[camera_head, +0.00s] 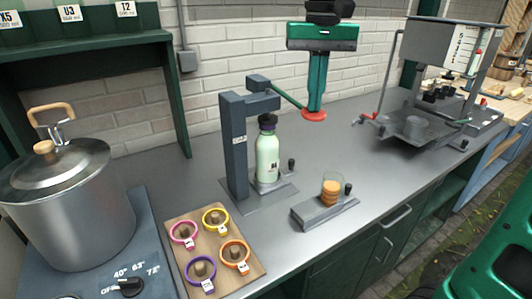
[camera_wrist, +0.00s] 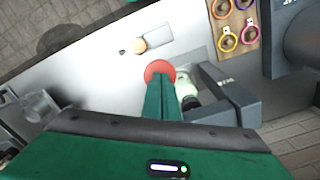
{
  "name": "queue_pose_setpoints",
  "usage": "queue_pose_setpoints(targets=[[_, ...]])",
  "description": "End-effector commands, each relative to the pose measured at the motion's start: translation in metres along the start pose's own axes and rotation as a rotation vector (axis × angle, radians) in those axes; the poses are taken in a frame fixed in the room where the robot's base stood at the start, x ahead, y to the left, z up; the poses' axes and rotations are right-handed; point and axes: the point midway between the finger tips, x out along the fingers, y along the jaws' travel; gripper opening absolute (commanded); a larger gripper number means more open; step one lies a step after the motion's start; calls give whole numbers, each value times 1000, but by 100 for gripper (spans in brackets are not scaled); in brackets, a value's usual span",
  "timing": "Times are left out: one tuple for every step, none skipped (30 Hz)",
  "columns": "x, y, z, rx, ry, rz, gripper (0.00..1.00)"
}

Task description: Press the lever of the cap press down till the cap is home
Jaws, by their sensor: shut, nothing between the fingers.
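The dark grey cap press (camera_head: 236,150) stands on the bench. Its green lever (camera_head: 288,97) slopes down to the right from the top of the press and ends in a red knob (camera_head: 313,115). A pale green bottle (camera_head: 267,157) stands upright in the press, with a dark cap (camera_head: 267,122) at its top under the press head. I cannot tell how far the cap is seated. My green gripper (camera_head: 316,105) is shut and empty, pointing down directly over the red knob. In the wrist view the fingertips (camera_wrist: 160,88) overlap the knob (camera_wrist: 158,70); contact is unclear.
A small grey fixture (camera_head: 325,212) with an orange-brown stack stands right of the press. A wooden board (camera_head: 210,250) with coloured rings lies in front. A large steel pot (camera_head: 70,205) is at left, a grey machine (camera_head: 415,120) at right.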

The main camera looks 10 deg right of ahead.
Motion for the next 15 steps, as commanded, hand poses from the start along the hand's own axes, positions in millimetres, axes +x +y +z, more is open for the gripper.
queue_pose_setpoints(targets=[[1, 0, 1, 0, -8, 3, 0], [0, 0, 1, 0, -8, 3, 0], [-2, 0, 1, 0, -7, 3, 0], [-4, 0, 0, 0, -7, 3, 0], [-5, 0, 0, 0, -6, 3, 0], [-6, 0, 0, 0, -6, 2, 0], [-6, 0, 0, 0, -5, 2, 0], [-6, 0, 0, 0, -5, 2, 0], [-6, 0, 0, 0, -4, 2, 0], [-6, 0, 0, 0, -4, 1, 0], [-6, 0, 0, 0, -3, 1, 0], [-6, 0, 0, 0, -3, 1, 0], [-7, 0, 0, 0, -2, 1, 0], [-8, 0, 0, 0, -2, 1, 0], [-9, 0, 0, 1, -2, 1, 0]])
